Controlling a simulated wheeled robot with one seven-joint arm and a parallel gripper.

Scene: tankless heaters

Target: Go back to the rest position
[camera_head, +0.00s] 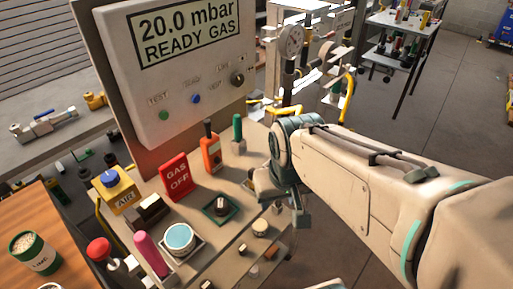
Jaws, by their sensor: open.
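My arm reaches in from the right. My gripper (303,215) is at its end, beside the right edge of the tan bench panel (225,178). Its fingers point down and look empty; they are small and partly hidden by the wrist. A green-handled tool (238,134) and an orange bottle-like item (210,152) stand on the panel to the left of the gripper. A red "GAS OFF" sign (176,177) stands further left. I cannot tell whether the gripper touches the panel's edge.
A gauge box (180,90) reading "20.0 mbar READY GAS" stands behind the panel. Pipework with a round gauge (290,40) and yellow tubing is behind my wrist. Open grey floor (445,120) lies at right.

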